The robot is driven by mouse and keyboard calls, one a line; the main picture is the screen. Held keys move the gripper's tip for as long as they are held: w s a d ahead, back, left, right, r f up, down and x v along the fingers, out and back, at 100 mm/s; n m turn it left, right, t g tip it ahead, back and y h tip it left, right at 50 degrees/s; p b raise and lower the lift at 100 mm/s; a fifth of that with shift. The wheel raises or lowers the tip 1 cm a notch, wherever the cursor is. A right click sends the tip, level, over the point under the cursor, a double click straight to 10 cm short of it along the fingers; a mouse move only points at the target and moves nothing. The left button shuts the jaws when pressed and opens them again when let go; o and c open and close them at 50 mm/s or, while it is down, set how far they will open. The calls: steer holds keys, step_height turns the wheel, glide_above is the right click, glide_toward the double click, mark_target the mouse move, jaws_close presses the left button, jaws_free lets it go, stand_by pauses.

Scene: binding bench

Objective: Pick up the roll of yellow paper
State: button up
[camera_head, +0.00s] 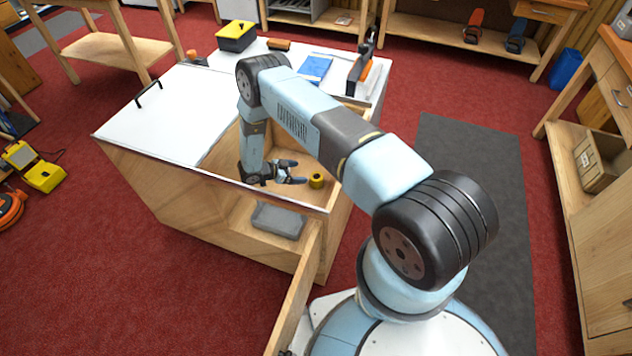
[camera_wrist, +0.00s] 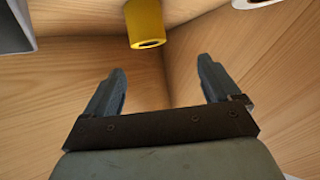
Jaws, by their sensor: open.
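The roll of yellow paper (camera_head: 316,181) is a small yellow cylinder with a dark hole in its end, inside the open compartment of the wooden bench. In the wrist view the yellow roll (camera_wrist: 145,20) is at the top edge, partly cut off, beyond the fingertips and a little left of the middle between them. My gripper (camera_head: 299,172) reaches down into the compartment, just left of the roll. In the wrist view my gripper (camera_wrist: 162,72) has its two fingers wide apart with nothing between them. The roll is apart from the fingers.
Wooden walls (camera_wrist: 215,45) of the compartment close in around the gripper. A white round-ended thing (camera_wrist: 254,3) is at the wrist view's top right. The white bench top (camera_head: 165,115) with a black handle lies left. A grey tray (camera_head: 278,220) is on a lower shelf.

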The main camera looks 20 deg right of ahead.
mark_target(312, 179)
steer(key=d+f, duration=0.1)
steer(key=d, duration=0.1)
steer(key=d+f, duration=0.2)
steer(key=s+d+f, duration=0.1)
steer(key=d, duration=0.1)
steer(key=shift+d+f, duration=0.25)
steer(key=shift+f, duration=0.1)
steer(key=shift+w+d+f, duration=0.2)
steer(key=shift+r, duration=0.15)
steer(key=shift+w+a, duration=0.1)
steer(key=shift+a, duration=0.05)
steer(key=c, duration=1.2)
